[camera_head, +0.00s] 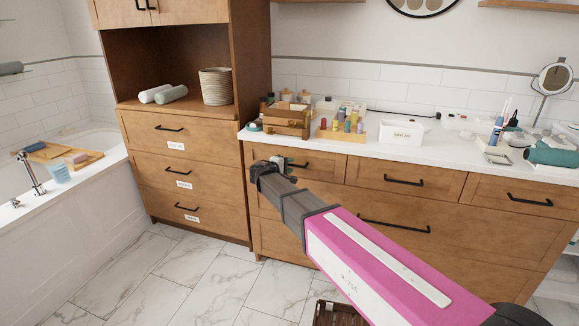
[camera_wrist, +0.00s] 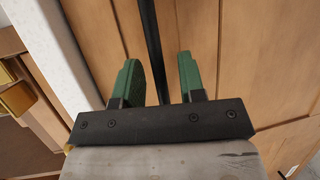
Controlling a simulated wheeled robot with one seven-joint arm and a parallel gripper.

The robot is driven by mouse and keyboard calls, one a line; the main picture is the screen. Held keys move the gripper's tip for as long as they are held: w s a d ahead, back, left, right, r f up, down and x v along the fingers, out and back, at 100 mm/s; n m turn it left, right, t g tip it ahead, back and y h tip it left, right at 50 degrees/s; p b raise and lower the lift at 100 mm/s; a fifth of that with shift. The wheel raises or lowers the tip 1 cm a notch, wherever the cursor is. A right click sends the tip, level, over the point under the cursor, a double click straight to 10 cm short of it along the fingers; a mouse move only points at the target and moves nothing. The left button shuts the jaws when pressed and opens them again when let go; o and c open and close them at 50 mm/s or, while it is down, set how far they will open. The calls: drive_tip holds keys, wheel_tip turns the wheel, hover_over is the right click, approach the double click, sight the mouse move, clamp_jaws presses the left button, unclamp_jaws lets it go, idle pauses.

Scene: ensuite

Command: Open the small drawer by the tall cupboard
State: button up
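The small drawer (camera_head: 322,162) next to the tall cupboard (camera_head: 250,110) is wooden, sits under the left end of the counter and looks shut. Its black bar handle is partly hidden behind my gripper (camera_head: 283,164) in the head view. In the wrist view my gripper (camera_wrist: 160,80) has two green fingers standing apart. The black handle (camera_wrist: 150,35) runs up the picture between them. The fingers do not look closed on the bar. I cannot tell how deep the bar lies between them.
The white counter (camera_head: 375,148) above holds a wooden box (camera_head: 287,120), bottles and a white container (camera_head: 401,132). Other drawers (camera_head: 405,178) lie to the right and below. A dark crate (camera_head: 335,314) stands on the marble floor. A bathtub (camera_head: 70,200) is at the left.

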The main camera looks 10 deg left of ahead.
drive_tip(key=shift+w+d, duration=0.15)
drive_tip(key=shift+w, duration=0.1)
clamp_jaws()
drive_tip(key=shift+s, duration=0.15)
drive_tip(key=s+a, duration=0.2)
drive_tip(key=s, duration=2.7)
drive_tip(key=shift+a, duration=0.15)
drive_tip(key=shift+f, duration=0.1)
unclamp_jaws()
